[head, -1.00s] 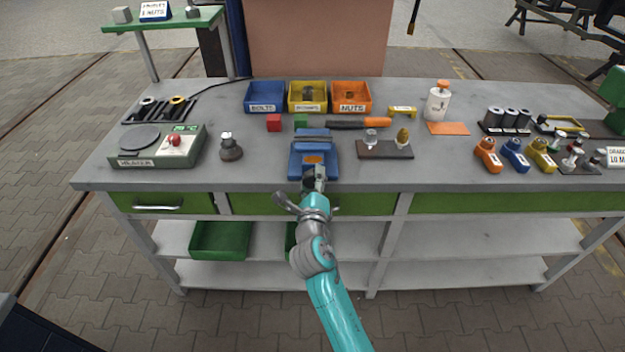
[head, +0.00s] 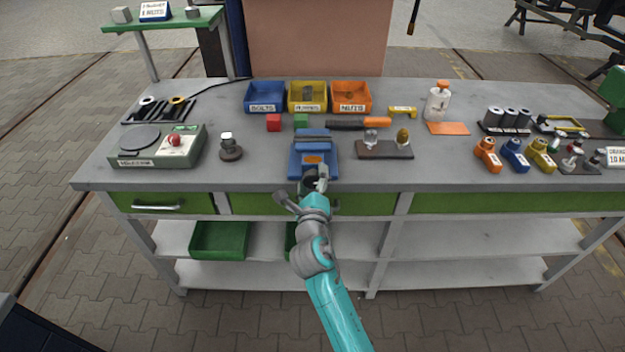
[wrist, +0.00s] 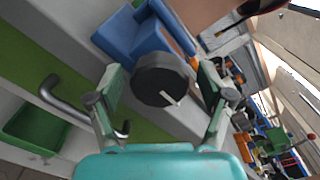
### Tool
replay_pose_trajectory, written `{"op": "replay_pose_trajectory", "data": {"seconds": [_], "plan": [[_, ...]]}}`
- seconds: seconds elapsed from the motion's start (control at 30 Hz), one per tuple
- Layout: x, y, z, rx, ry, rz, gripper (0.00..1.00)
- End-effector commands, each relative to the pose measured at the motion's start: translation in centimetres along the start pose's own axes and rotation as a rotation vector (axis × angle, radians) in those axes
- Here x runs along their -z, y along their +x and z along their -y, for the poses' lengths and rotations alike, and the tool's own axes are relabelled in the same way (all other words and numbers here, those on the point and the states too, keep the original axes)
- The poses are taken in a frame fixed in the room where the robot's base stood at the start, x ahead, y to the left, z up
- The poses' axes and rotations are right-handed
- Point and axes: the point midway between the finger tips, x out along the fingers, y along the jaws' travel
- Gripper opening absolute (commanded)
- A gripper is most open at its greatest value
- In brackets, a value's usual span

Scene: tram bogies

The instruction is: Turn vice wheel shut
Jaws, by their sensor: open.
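The blue vice (head: 314,160) stands at the front edge of the bench, with an orange label on top. Its dark round wheel (wrist: 158,84) faces the front and has a white mark on its face. In the head view the wheel is partly hidden by my gripper (head: 316,182). In the wrist view my gripper (wrist: 162,78) is open, with one finger on each side of the wheel. A gap shows between the fingers and the wheel. I cannot tell how far apart the vice jaws are.
A drawer handle (wrist: 62,104) shows near my left finger in the wrist view.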

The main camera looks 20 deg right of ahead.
Motion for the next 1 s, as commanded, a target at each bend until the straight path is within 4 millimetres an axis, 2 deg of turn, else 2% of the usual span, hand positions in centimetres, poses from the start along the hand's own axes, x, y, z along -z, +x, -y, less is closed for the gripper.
{"op": "replay_pose_trajectory", "data": {"seconds": [0.17,0.6,0.8,1.0], "plan": [[-0.6,0.0,0.8,0.002,0.003,0.001,0.8],[-5.0,0.0,6.7,0.005,0.002,0.001,0.8],[-6.0,0.0,7.8,0.001,0.001,0.0,0.8],[-6.1,-0.1,8.0,0.0,0.0,0.0,0.8]]}}
